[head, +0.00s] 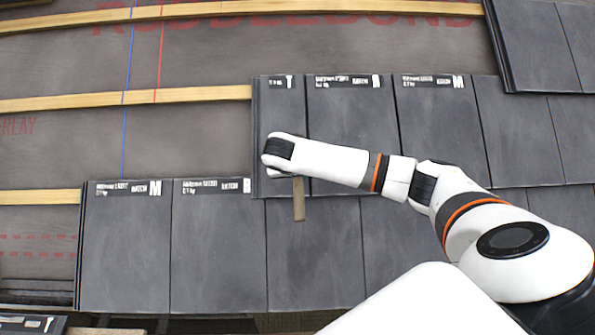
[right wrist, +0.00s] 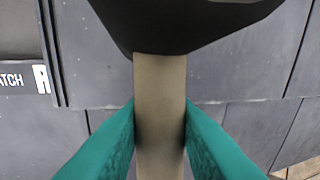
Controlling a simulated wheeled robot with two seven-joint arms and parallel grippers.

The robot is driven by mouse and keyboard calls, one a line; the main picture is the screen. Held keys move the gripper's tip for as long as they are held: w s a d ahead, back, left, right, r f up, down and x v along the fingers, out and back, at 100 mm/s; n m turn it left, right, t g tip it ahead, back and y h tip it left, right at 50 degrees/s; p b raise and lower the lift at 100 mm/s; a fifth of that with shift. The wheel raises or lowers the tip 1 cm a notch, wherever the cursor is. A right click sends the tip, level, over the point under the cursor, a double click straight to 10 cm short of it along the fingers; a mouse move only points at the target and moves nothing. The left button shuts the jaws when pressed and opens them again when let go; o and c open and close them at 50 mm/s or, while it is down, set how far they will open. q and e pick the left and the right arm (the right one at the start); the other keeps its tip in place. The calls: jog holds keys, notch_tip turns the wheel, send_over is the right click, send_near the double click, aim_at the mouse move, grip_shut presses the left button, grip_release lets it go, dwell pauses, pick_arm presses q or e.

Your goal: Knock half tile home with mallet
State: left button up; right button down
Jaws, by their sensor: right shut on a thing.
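The half tile (head: 280,108) is a narrow dark grey tile at the left end of the middle course, with a white label at its top. My right wrist covers part of its lower end. In the right wrist view its surface (right wrist: 90,65) shows beside the mallet head. My right gripper (right wrist: 160,128) is shut on the mallet's tan handle (right wrist: 160,85), between teal fingers. The black mallet head (right wrist: 200,22) is at the top of that view, over the tiles. The handle's end (head: 298,202) shows below my wrist in the head view. Whether the head touches the tile is hidden. My left gripper is not in view.
Full tiles (head: 350,120) lie right of the half tile, and a lower course (head: 125,250) runs beneath. To the left are bare underlay (head: 60,145) and wooden battens (head: 120,101). More tiles (head: 535,45) lie at the upper right.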

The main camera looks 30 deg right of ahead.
jog(key=shift+w, duration=0.1)
dwell(0.3)
jog(key=b+x, duration=0.1)
jog(key=x, duration=0.1)
jog(key=b+x, duration=0.2)
jog(key=a+b+x, duration=0.1)
jog(key=x, duration=0.1)
jog(key=shift+w+f+b, duration=0.3)
jog(key=shift+w+d+r+p, duration=0.15)
jog(key=shift+w+r+p, duration=0.05)
jog(key=shift+r+p, duration=0.25)
jog(key=shift+s, duration=0.1)
jog(key=p+v, duration=0.2)
jog(key=p, duration=0.1)
jog(key=p+v, duration=0.3)
jog(key=p, duration=0.1)
jog(key=s+d+p+v, duration=0.1)
jog(key=p+v, duration=0.2)
jog(key=shift+s+r+p, duration=0.1)
jog(key=shift+r+p, duration=0.05)
jog(key=shift+p, duration=0.2)
jog(key=shift+s+a+r+p, duration=0.2)
jog(key=shift+s+r+p, duration=0.1)
jog(key=shift+p, duration=0.2)
jog(key=shift+f, duration=0.1)
